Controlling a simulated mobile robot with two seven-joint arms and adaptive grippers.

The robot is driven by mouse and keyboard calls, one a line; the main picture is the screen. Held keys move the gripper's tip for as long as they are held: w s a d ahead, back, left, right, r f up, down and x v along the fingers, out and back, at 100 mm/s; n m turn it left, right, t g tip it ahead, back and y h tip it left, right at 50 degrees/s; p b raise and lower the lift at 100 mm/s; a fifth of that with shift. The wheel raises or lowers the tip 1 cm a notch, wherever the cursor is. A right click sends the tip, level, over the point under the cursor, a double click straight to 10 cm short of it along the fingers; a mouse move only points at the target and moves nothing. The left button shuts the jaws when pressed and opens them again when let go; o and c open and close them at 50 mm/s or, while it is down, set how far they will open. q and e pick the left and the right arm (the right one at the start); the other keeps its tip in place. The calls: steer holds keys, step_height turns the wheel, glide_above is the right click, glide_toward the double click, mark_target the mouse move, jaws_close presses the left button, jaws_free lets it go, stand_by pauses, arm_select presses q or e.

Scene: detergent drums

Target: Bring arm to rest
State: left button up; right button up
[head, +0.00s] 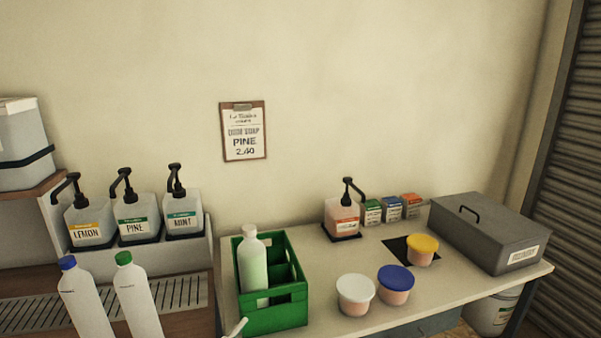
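Neither of my grippers nor my arms shows in the head view. A green crate (277,317) stands at the left end of the light table (323,257). A bottle with a white cap and pale green contents (252,265) stands upright in one of its compartments. A white-lidded tub (355,294), a blue-lidded tub (395,285) and a yellow-lidded tub (422,250) are on the table. The yellow-lidded one stands on a dark square (398,244).
A pump bottle (342,217), small boxes (391,208) and a grey lidded box (489,234) line the table's back. At left are LEMON (88,221), PINE (137,217) and MINT (182,216) pump containers, and blue-capped (84,300) and green-capped (137,297) bottles near a drain grate (181,292).

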arm_select(q)
steer(key=s+a+f+n+g+y, duration=0.2)
steer(key=s+a+f, duration=0.2)
steer(key=f, duration=0.4)
steer(key=s+a+f+n+g+y, duration=0.2)
steer(key=s+a+f, duration=0.2)
steer(key=f, duration=0.5)
steer(key=s+a+f+n+g+y, duration=0.2)
steer(key=s+a+f+n, duration=0.1)
steer(key=s+f, duration=0.5)
steer(key=shift+a+f+g+y, duration=0.3)
steer(key=shift+a+f+y, duration=0.15)
steer(key=shift+a, duration=0.1)
